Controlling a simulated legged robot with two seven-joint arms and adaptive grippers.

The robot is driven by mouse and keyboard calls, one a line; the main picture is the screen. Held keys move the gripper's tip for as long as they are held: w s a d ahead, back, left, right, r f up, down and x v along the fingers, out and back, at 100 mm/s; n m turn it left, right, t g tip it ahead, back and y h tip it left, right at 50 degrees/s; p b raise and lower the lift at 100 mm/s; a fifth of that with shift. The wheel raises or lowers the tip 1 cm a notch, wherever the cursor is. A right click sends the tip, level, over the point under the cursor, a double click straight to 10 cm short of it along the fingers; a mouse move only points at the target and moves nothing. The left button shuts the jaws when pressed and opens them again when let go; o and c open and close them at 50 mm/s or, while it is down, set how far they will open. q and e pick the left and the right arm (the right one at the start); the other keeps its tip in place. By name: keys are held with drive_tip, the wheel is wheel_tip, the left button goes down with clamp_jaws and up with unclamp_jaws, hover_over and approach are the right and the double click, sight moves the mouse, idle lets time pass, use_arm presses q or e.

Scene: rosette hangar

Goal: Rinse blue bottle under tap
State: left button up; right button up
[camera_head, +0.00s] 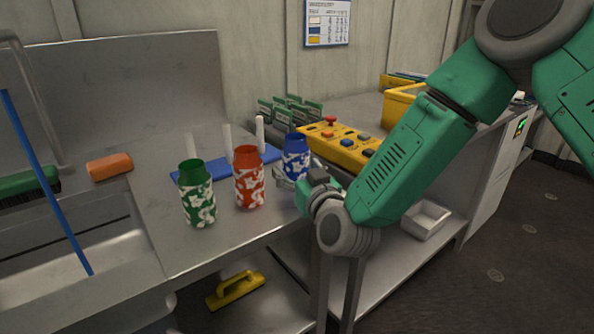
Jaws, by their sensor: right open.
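The blue bottle (295,155), with a white leaf pattern, stands upright at the right of a row of bottles on the metal counter. My right gripper (290,176) is open at its lower right side, partly hidden behind my wrist. I cannot tell whether the fingers touch the bottle. A green bottle (198,193) and a red bottle (248,178) stand upright to its left. The sink basin (95,245) is at the left. My left gripper is not in view.
A blue rack with white pegs (222,165) lies behind the bottles. An orange cylinder (110,166) and a green brush (30,180) lie near the sink. A yellow button box (342,147) is on the right. A yellow float (235,288) lies on the lower shelf.

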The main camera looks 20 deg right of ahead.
sight(301, 153)
drive_tip(key=c, duration=1.1)
drive_tip(key=shift+c, duration=0.2)
drive_tip(key=shift+r, duration=0.1)
drive_tip(key=shift+r+p, duration=2.05)
drive_tip(key=shift+r, duration=0.45)
drive_tip(key=shift+f, duration=0.1)
